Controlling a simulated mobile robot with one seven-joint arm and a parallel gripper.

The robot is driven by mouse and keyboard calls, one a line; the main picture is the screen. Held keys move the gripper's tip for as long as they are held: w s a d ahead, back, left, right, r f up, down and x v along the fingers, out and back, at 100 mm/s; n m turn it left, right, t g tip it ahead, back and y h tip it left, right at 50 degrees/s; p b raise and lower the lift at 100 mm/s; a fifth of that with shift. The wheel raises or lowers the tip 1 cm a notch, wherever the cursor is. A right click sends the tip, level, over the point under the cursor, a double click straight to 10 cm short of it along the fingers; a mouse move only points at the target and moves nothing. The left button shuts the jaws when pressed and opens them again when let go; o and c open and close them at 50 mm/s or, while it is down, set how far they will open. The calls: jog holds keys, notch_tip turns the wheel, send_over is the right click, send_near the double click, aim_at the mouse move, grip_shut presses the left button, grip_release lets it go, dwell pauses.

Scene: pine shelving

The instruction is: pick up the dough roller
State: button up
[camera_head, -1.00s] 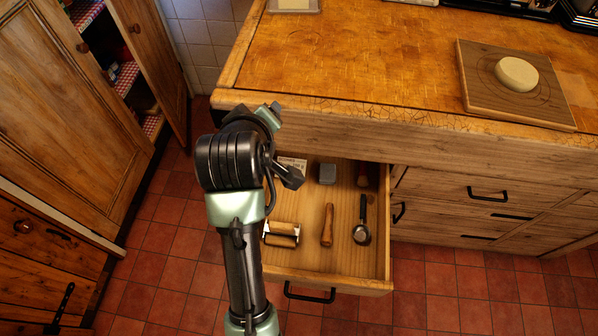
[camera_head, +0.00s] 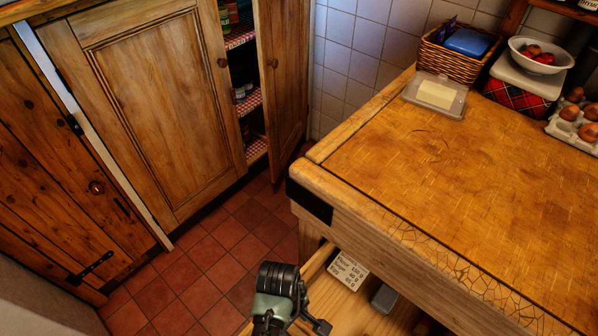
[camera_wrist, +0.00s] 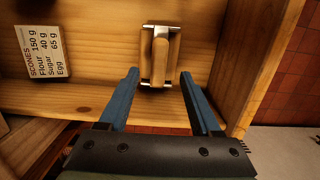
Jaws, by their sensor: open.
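The dough roller (camera_wrist: 160,56), with a wooden roller and a wooden handle in a metal frame, lies in the open drawer (camera_wrist: 100,98). In the wrist view it is at the upper middle, just beyond the fingertips. My gripper (camera_wrist: 159,76) is open and empty, its two blue fingers spread to either side of the roller's near end. I cannot tell the height gap between them. In the head view the drawer (camera_head: 350,318) is mostly cut off at the bottom, and the roller is out of sight.
A recipe card (camera_wrist: 43,53) lies in the drawer, left of the roller. A grey tin (camera_head: 384,298) is also in the drawer. The wooden countertop (camera_head: 440,170) overhangs the drawer's back. The cupboard door (camera_head: 283,80) stands ajar. Red tiled floor (camera_head: 215,262) is clear.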

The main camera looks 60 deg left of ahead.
aim_at(297, 331)
jog(key=shift+w+d+f+b, duration=0.15)
jog(key=shift+f+b, duration=0.1)
jog(key=shift+f, duration=0.8)
jog(key=shift+d+f+b, duration=0.2)
jog(key=shift+f+b, duration=0.05)
jog(key=shift+f, duration=0.75)
jog(key=shift+w+d+f+b, duration=0.15)
jog(key=shift+f+b, duration=0.1)
jog(key=shift+f, duration=0.8)
jog(key=shift+c, duration=0.3)
grip_shut()
